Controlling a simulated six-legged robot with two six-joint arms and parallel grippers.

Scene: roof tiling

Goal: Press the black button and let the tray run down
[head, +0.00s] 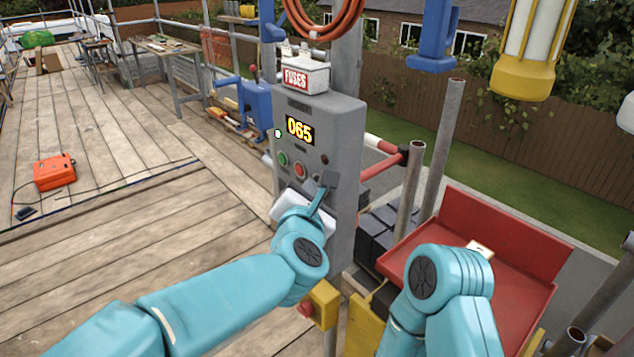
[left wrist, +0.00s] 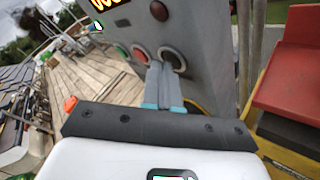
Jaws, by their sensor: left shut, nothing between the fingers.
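The grey control box (head: 345,130) stands on a post and its display reads 065. It has a green button (head: 283,158) and a red button (head: 300,170). The black button (left wrist: 174,58) shows in the left wrist view, right of the red one; my fingers partly cover it. My left gripper (head: 325,183) is shut and empty, its tips right at the black button; I cannot tell whether they touch it. The red tray (head: 520,235) is at the right, with a small pale piece (head: 480,248) at its edge. My right arm is in front of the tray; its gripper does not show.
Dark blocks (head: 385,230) are stacked behind the tray's left side. Steel poles (head: 408,190) stand between box and tray. An orange case (head: 54,173) lies on the open plank deck at left.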

